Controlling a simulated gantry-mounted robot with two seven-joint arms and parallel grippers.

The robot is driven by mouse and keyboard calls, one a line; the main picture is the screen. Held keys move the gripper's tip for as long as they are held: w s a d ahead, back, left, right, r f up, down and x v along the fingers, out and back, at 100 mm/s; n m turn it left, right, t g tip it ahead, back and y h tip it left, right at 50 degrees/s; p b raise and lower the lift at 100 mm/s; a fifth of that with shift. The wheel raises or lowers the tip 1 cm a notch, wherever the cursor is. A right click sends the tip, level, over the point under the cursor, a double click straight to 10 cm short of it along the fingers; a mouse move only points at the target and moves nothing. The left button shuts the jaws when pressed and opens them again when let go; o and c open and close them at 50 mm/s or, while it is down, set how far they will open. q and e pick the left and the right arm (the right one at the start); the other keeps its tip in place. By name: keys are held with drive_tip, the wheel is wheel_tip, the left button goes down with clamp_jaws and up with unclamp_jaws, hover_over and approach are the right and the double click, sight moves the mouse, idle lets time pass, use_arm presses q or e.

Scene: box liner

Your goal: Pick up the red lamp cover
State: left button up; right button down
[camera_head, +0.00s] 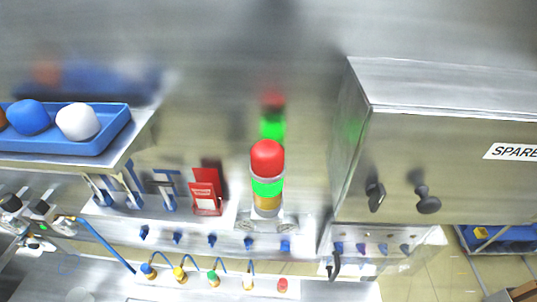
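The red lamp cover (267,158) is a rounded red dome at the top of an upright signal lamp. Below it on the same lamp are a bright green band (267,187) and an amber band (267,202). The lamp stands on a metal base (259,222) near the middle of the head view. A blurred reflection of the lamp shows in the shiny metal behind it. Nothing touches the red cover.
A blue tray (117,132) at the left holds a blue dome (28,117), a white dome (78,121) and a partly cut-off orange one. A metal box (450,150) labelled SPARE stands right of the lamp. A red holder (206,195) stands to its left.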

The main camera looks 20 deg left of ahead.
drive_tip(key=shift+c, duration=0.7)
unclamp_jaws()
